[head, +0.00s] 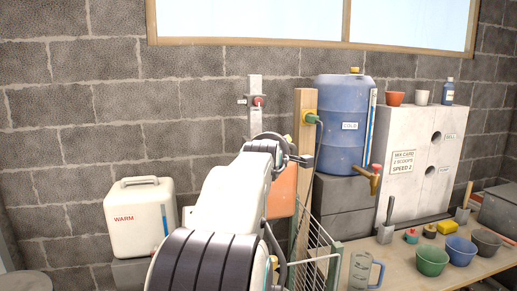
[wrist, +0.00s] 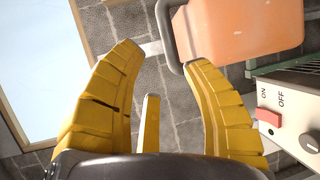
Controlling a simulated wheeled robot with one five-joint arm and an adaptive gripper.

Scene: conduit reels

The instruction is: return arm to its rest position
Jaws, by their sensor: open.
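My gripper (wrist: 163,60) shows in the wrist view with its yellow ribbed fingers spread apart and nothing between them. A shorter yellow part stands between them near the palm. In the head view my white arm with dark ribbed bands rises from the bottom centre, and its far end has dark parts in front of the wall. The gripper's fingers cannot be made out there. An orange container (wrist: 240,35) with a grey handle lies beyond the right finger in the wrist view; in the head view it is partly hidden behind my arm (head: 282,190).
A switch box (wrist: 290,110) marked ON and OFF is right of the fingers. In the head view, a wooden post (head: 304,150), blue barrel (head: 342,125) and wire rack (head: 312,245) stand right of my arm. A white WARM container (head: 140,220) stands left.

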